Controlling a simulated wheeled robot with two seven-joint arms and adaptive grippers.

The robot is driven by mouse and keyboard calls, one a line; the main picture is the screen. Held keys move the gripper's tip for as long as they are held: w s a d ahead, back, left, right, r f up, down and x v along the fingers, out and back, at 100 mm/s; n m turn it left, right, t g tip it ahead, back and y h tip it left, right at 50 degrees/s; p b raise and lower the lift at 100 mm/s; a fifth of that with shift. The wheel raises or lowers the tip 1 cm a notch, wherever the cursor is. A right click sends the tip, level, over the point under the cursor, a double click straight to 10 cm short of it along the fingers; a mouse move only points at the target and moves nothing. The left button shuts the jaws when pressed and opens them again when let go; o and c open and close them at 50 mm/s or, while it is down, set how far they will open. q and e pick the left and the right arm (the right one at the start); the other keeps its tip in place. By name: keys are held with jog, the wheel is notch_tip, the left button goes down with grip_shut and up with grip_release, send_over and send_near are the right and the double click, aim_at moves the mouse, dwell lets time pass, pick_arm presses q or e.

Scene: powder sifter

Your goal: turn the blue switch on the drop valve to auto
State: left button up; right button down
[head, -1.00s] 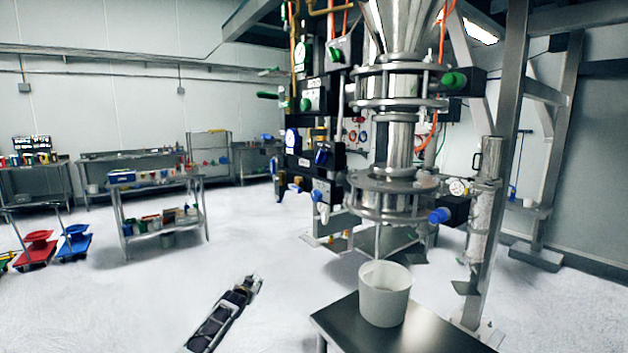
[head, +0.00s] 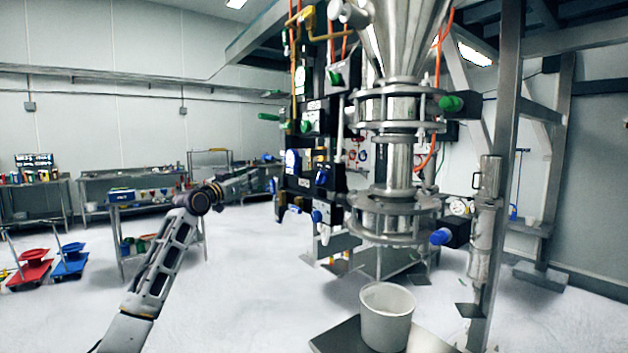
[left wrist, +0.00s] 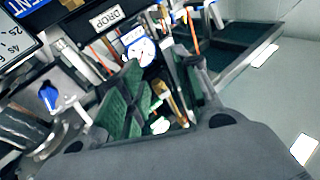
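The blue switch (head: 321,178) sits on a dark control box (head: 330,184) on the left side of the steel sifter column. A blue knob (left wrist: 48,97) shows at the left of the left wrist view, off to the side of my fingers. A "DROP" label (left wrist: 107,18) is above it to the right. My left gripper (head: 262,178) is raised to the left of the control boxes, apart from the switch. In the left wrist view its green-padded fingers (left wrist: 158,92) are spread with nothing held between them. The switch's setting is too small to read. My right gripper is not in view.
Other valve boxes, gauges and hoses crowd the column, with a green knob (head: 306,127) above and another blue knob (head: 441,236) lower right. A white bucket (head: 386,318) stands on a low table below.

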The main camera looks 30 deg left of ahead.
pick_arm(q)
jog(key=s+d+m+g+h, duration=0.3)
jog(key=d+m+h, duration=0.6)
jog(key=d, duration=0.7)
jog(key=shift+s+r+m, duration=0.25)
jog(key=shift+s+m, duration=0.4)
jog(key=shift+m, duration=0.35)
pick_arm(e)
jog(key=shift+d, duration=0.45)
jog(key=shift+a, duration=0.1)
